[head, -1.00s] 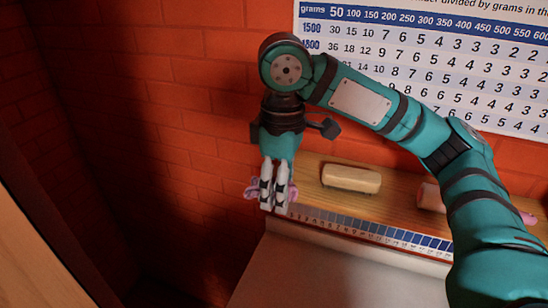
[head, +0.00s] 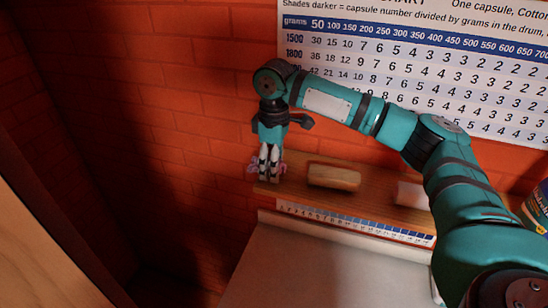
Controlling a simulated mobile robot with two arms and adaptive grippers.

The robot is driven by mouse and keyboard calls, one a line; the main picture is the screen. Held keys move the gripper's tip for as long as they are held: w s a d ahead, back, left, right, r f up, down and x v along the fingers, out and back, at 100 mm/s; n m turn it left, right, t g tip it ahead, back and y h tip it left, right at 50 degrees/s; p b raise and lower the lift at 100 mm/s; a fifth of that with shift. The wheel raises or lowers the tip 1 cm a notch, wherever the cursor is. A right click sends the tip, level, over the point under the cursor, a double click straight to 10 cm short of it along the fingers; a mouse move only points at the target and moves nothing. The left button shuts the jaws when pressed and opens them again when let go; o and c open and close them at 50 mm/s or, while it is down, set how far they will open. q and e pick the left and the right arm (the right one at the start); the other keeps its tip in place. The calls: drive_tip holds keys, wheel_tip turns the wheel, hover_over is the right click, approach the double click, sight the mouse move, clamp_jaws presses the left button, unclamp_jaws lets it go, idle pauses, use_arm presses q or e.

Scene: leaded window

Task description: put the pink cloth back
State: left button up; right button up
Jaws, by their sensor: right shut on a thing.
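The pink cloth (head: 253,167) shows as small crumpled edges on both sides of my right gripper's fingers. My right gripper (head: 268,175) points down and is shut on the cloth, at the left end of the wooden shelf (head: 377,203). The fingers hide most of the cloth. I cannot tell whether the cloth touches the shelf. My left gripper is not in view.
A tan block (head: 333,177) lies on the shelf, right of my gripper. A pale object (head: 411,194) lies farther right, partly hidden by my arm. A chart (head: 420,75) hangs on the red brick wall (head: 190,110). A pale surface (head: 310,270) lies below.

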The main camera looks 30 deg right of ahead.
drive_tip(key=shift+f, duration=0.1)
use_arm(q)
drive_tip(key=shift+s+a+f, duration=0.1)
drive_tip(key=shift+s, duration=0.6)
use_arm(e)
drive_tip(key=shift+f, duration=0.1)
